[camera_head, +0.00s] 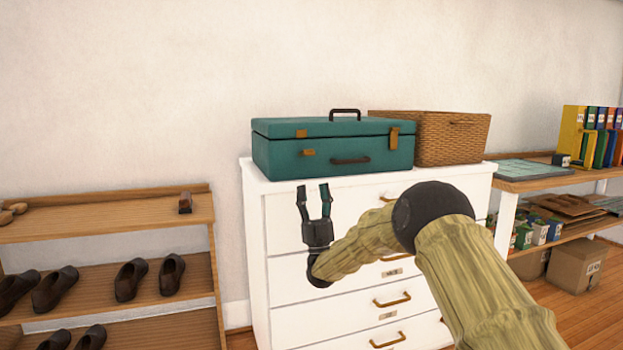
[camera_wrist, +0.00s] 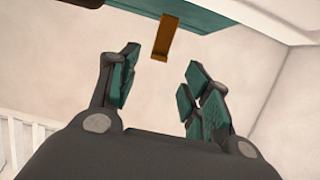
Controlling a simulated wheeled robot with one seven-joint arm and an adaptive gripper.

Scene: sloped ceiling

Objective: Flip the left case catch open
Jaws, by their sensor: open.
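The teal case (camera_head: 330,155) lies with its lid down on the white dresser. Its left catch (camera_head: 308,153) shows as two ochre pieces, one on the lid edge and a lower tab on the front that seems to jut out. The right catch (camera_head: 394,138) is one long ochre piece spanning lid and body. My gripper (camera_head: 313,188) is open and empty, pointing up, in front of the dresser below the left catch. In the wrist view an ochre tab (camera_wrist: 163,38), apparently the left catch, sticks out from the case, beyond and between my open fingertips (camera_wrist: 160,66), apparently touching neither.
A dark handle (camera_head: 350,160) is on the case front, right of the left catch. A wicker basket (camera_head: 453,140) stands beside the case. The white dresser (camera_head: 285,220) has protruding drawer handles. A shoe rack (camera_head: 110,226) is at left, shelves at right.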

